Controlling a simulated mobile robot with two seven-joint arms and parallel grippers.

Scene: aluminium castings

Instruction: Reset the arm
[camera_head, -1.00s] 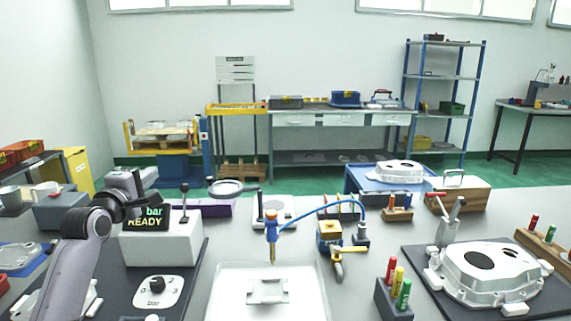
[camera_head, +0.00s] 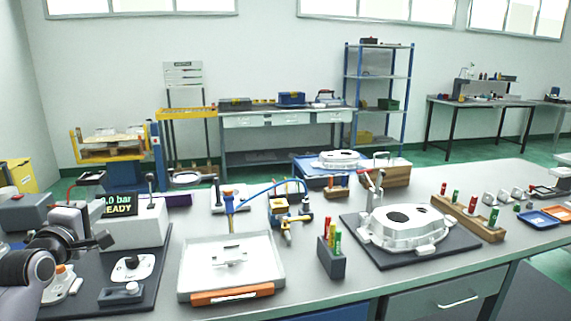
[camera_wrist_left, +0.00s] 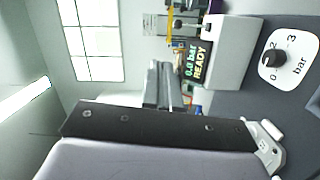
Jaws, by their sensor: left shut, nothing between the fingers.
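My left gripper (camera_head: 104,241) is at the left of the head view, at the end of my left arm, which comes in from the lower left. Its fingers are shut and hold nothing. It hangs in front of the white box with the READY display (camera_head: 121,205), over the dark mat (camera_head: 92,262). In the left wrist view my gripper's fingers (camera_wrist_left: 165,84) show as grey bars, with the display box (camera_wrist_left: 226,50) beyond them. My right gripper is not in view.
A white dial plate (camera_head: 127,268) lies right of my gripper. A white tray (camera_head: 190,277) with a metal part stands mid-bench. A marker holder (camera_head: 331,264) and a white casting (camera_head: 405,228) on a dark mat are further right.

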